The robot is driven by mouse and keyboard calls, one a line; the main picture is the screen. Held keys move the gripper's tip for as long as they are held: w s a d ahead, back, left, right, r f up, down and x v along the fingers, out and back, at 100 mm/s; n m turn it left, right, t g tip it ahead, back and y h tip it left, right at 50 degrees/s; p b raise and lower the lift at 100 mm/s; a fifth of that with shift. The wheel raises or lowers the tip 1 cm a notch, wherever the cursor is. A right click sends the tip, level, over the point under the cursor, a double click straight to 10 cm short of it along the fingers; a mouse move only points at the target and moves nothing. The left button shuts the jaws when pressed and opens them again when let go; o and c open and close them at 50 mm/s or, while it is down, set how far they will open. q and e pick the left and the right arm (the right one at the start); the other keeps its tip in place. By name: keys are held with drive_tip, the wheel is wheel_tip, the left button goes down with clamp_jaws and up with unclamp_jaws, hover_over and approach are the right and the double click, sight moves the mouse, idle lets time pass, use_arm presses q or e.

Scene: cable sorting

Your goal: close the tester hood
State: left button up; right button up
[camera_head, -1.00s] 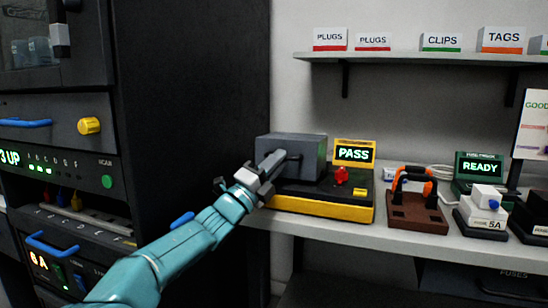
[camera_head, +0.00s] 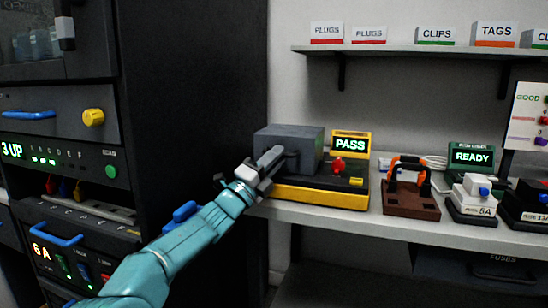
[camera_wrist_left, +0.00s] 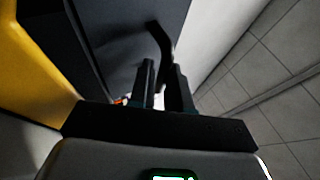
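The tester (camera_head: 320,197) is a black and yellow unit on the shelf, with a lit PASS screen (camera_head: 350,145). Its grey box-shaped hood (camera_head: 288,140) sits over the left part of the base; a red part (camera_head: 338,165) to its right is uncovered. A dark bar handle shows at the hood's front side, and in the left wrist view the handle (camera_wrist_left: 160,38) runs down to the fingertips. My left gripper (camera_head: 270,160) is at this handle. Its fingers (camera_wrist_left: 162,75) stand apart with a narrow gap; I see no firm grip. My right gripper is out of view.
A dark cabinet (camera_head: 190,100) stands close on the left. Labelled boxes line the upper shelf (camera_head: 400,50).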

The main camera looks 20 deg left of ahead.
use_arm(q)
drive_tip(key=shift+w+f, duration=0.4)
drive_tip(key=shift+f, duration=0.35)
drive_tip(key=shift+s, duration=0.2)
drive_tip(key=shift+s+a+f, duration=0.15)
drive_tip(key=s+a, duration=0.2)
drive_tip(key=s, duration=0.1)
drive_tip(key=s+a, duration=0.1)
drive_tip(key=s, duration=0.3)
drive_tip(key=s+a, duration=0.2)
drive_tip(key=s, duration=0.2)
drive_tip(key=shift+s+a+r+b, duration=0.25)
drive_tip(key=shift+a+r+b, duration=0.05)
drive_tip(key=shift+a+r, duration=0.05)
